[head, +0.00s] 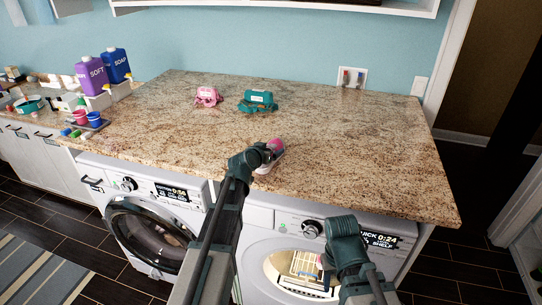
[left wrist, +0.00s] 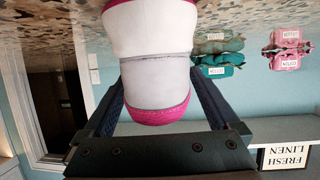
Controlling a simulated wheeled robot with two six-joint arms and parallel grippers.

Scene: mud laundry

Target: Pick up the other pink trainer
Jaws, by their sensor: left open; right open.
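A pink and white trainer (head: 274,153) lies on the granite worktop near its front edge, partly hidden by my left gripper (head: 264,151). In the left wrist view, the trainer (left wrist: 148,50) fills the space between the two dark fingers of the left gripper (left wrist: 152,100), with its pink end towards the palm. The left gripper is open around the trainer; whether either finger touches it is unclear. My right gripper (head: 325,261) is open, low in front of the right washing machine. I see only this one trainer.
A pink bundle (head: 208,97) and a teal bundle (head: 258,101) with labels lie further back on the worktop (head: 360,150). Purple (head: 91,76) and blue (head: 116,66) bottles stand at the left, near small cups. The worktop's right side is clear.

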